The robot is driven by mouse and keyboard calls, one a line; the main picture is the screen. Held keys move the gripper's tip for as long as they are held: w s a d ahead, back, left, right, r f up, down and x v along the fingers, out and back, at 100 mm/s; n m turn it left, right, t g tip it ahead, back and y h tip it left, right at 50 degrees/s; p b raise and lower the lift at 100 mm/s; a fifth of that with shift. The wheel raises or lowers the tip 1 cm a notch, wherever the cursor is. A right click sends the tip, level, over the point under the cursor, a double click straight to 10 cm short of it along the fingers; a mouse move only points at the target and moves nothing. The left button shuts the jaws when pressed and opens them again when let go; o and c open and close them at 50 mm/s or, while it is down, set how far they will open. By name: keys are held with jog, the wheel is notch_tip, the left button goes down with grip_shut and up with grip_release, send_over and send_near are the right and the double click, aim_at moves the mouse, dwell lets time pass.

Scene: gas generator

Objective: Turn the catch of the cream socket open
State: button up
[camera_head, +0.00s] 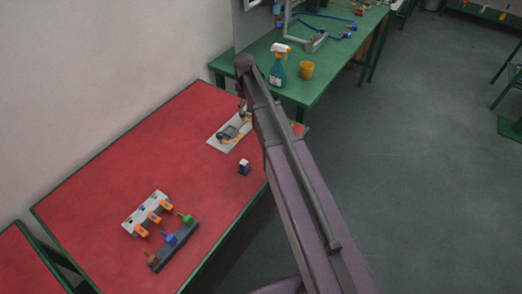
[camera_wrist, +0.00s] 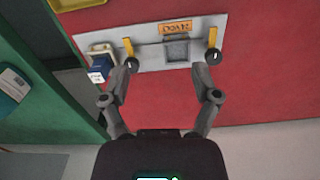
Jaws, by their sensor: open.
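In the wrist view a pale grey plate (camera_wrist: 140,55) lies on red. It carries a grey square socket (camera_wrist: 177,50) beside an orange label. A yellow catch with a dark round knob stands on each side, the left catch (camera_wrist: 128,48) and the right catch (camera_wrist: 213,40). A cream socket-like block (camera_wrist: 101,47) with a dark blue part sits at the plate's left end. My gripper (camera_wrist: 163,72) is open and empty; its fingertips overlap the two knobs in the picture, and I cannot tell whether they touch. In the head view my arm partly covers the plate (camera_head: 213,141).
The red table (camera_head: 110,160) also bears a small blue-and-white block (camera_head: 244,168), a white strip with orange parts (camera_head: 132,220) and a dark rack with coloured pieces (camera_head: 160,262). A green bench (camera_head: 255,75) behind holds a spray bottle (camera_head: 278,72) and yellow cup (camera_head: 306,70).

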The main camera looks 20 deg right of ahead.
jog(key=s+f+m+b, duration=0.2)
jog(key=s+m, duration=0.4)
jog(key=s, duration=1.4)
jog(key=shift+d+f+b, duration=0.15)
jog(key=shift+f+b, duration=0.25)
jog(key=shift+f, duration=0.15)
jog(key=shift+m, duration=0.6)
jog(key=s, duration=0.4)
jog(key=shift+s, duration=0.25)
